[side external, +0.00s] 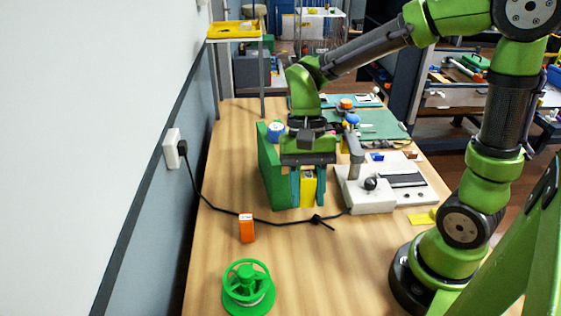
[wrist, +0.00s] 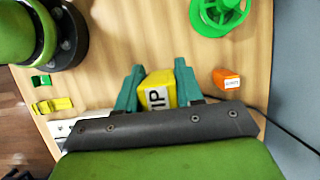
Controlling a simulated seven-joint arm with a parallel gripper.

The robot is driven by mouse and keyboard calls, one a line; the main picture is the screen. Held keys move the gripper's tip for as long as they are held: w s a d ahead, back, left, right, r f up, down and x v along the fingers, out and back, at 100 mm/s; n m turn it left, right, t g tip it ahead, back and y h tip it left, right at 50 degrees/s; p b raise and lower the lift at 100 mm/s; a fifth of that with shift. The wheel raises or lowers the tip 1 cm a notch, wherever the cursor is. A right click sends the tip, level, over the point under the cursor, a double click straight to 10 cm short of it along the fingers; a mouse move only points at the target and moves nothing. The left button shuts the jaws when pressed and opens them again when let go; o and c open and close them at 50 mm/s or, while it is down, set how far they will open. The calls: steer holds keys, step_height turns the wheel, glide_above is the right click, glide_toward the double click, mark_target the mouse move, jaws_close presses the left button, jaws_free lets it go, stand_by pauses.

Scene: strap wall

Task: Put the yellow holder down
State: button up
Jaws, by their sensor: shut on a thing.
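The yellow holder (side external: 308,188) is a small yellow block between the teal fingers of my gripper (side external: 308,190) in the side view. In the wrist view the yellow holder (wrist: 158,88) shows a white label with black letters, and my gripper (wrist: 157,82) has a finger on each side of it. The gripper is shut on it and points down. I cannot tell whether the holder's underside touches the wooden table (side external: 225,180).
A green upright panel (side external: 270,170) stands close left of the gripper. A white device (side external: 368,197) with a black knob is close right. A black cable (side external: 270,221), an orange box (side external: 247,228) and a green spool (side external: 248,287) lie nearer the camera. The table's front middle is clear.

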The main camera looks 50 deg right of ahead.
step_height(320, 180, down, 14)
steer(key=shift+f, duration=0.25)
stand_by(0.4)
steer(key=o, duration=1.1)
steer(key=shift+f, duration=0.15)
steer(key=v, duration=1.2)
steer(key=shift+s+d+r+n+t+h, duration=0.2)
steer(key=shift+s+d+r+n+t, duration=0.5)
steer(key=shift+r+t, duration=1.25)
steer(key=shift+s+d+r+n+t+h, duration=0.3)
steer(key=shift+s+r+n+t, duration=0.95)
steer(key=shift+r, duration=1.05)
steer(key=shift+s+d+r+n+t+h, duration=0.1)
steer(key=shift+s+d+r+n+t, duration=0.55)
steer(key=shift+r+t, duration=1.4)
steer(key=shift+a, duration=0.1)
